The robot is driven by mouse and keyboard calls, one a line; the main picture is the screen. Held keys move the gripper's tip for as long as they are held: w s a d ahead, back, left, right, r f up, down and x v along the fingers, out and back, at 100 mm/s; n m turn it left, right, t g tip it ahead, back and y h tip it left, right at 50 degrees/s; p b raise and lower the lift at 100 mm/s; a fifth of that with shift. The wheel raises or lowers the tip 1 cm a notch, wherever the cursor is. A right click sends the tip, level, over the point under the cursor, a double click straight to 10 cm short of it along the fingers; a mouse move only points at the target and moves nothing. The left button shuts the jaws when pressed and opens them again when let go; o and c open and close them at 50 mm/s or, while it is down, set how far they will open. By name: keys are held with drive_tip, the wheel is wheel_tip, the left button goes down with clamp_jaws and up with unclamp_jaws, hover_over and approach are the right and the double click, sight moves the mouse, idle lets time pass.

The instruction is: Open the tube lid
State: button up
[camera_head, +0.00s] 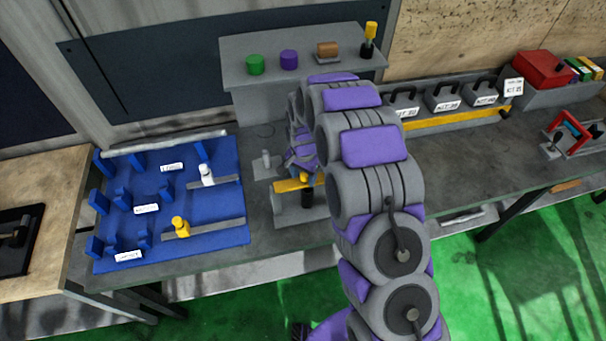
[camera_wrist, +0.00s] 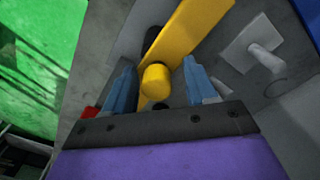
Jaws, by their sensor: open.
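A yellow bar (camera_wrist: 195,35) with a round yellow knob (camera_wrist: 155,78) shows in the wrist view; which part is the tube lid I cannot tell for sure. The knob lies between the two blue fingers of my gripper (camera_wrist: 160,66), with gaps on both sides. My gripper is open and holds nothing. In the head view the yellow bar (camera_head: 290,185) sits on a grey fixture (camera_head: 284,216), with a black cylinder (camera_head: 307,198) in front. My gripper (camera_head: 301,168) is just above the bar there, partly hidden by my arm.
A small grey peg on a plate (camera_wrist: 262,55) stands right of the bar. A blue board (camera_head: 165,205) with holders and two tools lies to the left on the bench. A raised grey shelf (camera_head: 290,72) stands behind.

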drive_tip(key=shift+d, duration=0.15)
drive_tip(key=shift+d, duration=0.1)
drive_tip(key=shift+c, duration=1.3)
clamp_jaws()
